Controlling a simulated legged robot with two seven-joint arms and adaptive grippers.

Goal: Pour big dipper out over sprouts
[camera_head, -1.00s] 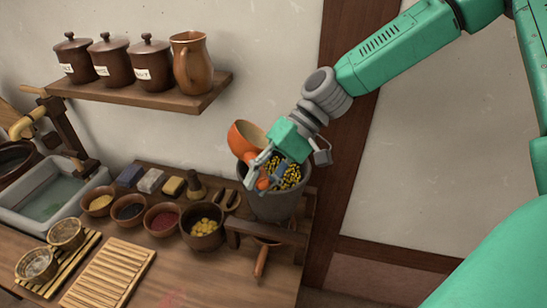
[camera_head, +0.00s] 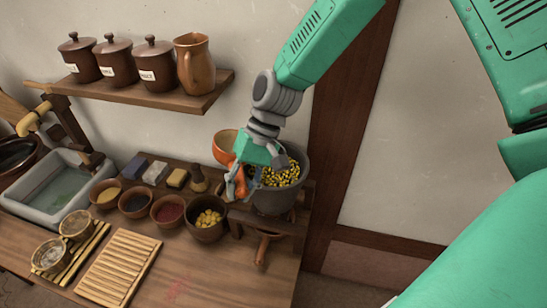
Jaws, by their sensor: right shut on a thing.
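The big dipper (camera_head: 224,150) looks like an orange, rounded bowl with a pale inside, tilted beside the back left rim of a grey pot (camera_head: 275,205). Yellow bits with dark specks, which look like the sprouts (camera_head: 281,175), fill the pot's top. My right gripper (camera_head: 238,184) is at the pot's left rim, shut on an orange part that looks like the dipper's handle. The gripper and wrist hide the join between handle and bowl. I cannot tell whether the dipper holds anything. My left gripper is not in view.
Several small bowls, including one of yellow pieces (camera_head: 207,219), stand left of the pot. A basin of water (camera_head: 48,188) is at the far left. A shelf (camera_head: 140,95) with lidded jars and a jug (camera_head: 194,62) hangs above. A slatted board (camera_head: 118,267) lies in front.

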